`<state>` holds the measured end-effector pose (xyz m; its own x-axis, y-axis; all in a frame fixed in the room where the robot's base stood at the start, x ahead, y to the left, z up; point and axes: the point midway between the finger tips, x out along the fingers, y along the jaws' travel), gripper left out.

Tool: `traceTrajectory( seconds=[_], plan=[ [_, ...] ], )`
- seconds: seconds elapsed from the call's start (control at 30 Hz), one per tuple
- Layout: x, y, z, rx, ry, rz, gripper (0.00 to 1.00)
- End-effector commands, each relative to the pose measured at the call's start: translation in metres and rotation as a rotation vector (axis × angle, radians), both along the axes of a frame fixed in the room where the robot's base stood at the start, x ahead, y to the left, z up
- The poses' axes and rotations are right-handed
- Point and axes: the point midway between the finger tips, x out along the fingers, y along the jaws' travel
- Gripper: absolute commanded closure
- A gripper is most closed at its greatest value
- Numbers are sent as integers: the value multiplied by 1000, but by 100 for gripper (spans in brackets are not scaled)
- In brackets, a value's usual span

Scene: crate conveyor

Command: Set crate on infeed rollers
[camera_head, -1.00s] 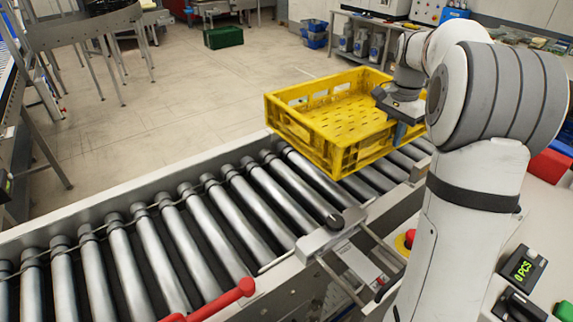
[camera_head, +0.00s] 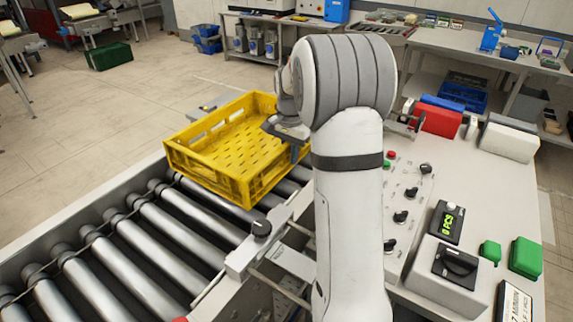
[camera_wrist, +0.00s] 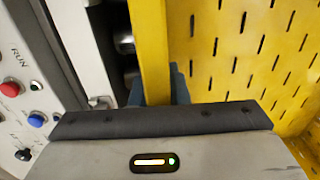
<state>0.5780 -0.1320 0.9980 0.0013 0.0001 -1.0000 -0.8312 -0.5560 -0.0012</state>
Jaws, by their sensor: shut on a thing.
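The yellow crate (camera_head: 215,165) is empty, with a slotted floor and openings in its walls. It sits over the far end of the infeed rollers (camera_head: 150,245) and looks roughly level; I cannot tell whether its base touches them. My gripper (camera_head: 292,145) is shut on the crate's right wall, partly hidden behind my arm. In the wrist view the crate's wall (camera_wrist: 152,50) runs between my gripper's blue-grey fingers (camera_wrist: 162,88), with the slotted floor to the right.
A side rail with a black knob (camera_head: 261,228) borders the rollers. The near rollers are bare.

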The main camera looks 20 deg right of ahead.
Motion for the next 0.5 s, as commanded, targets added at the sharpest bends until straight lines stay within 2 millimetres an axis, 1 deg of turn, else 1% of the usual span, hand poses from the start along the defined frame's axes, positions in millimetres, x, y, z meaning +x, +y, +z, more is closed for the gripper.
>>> traceTrajectory(
  seconds=[0.27, 0.33, 0.5],
  plan=[
    [0, 0, -32, 1, 1, -1, 100],
    [0, -1, -35, 1, -1, -2, 100],
    [0, -1, -34, 0, -2, -2, 100]
  ],
)
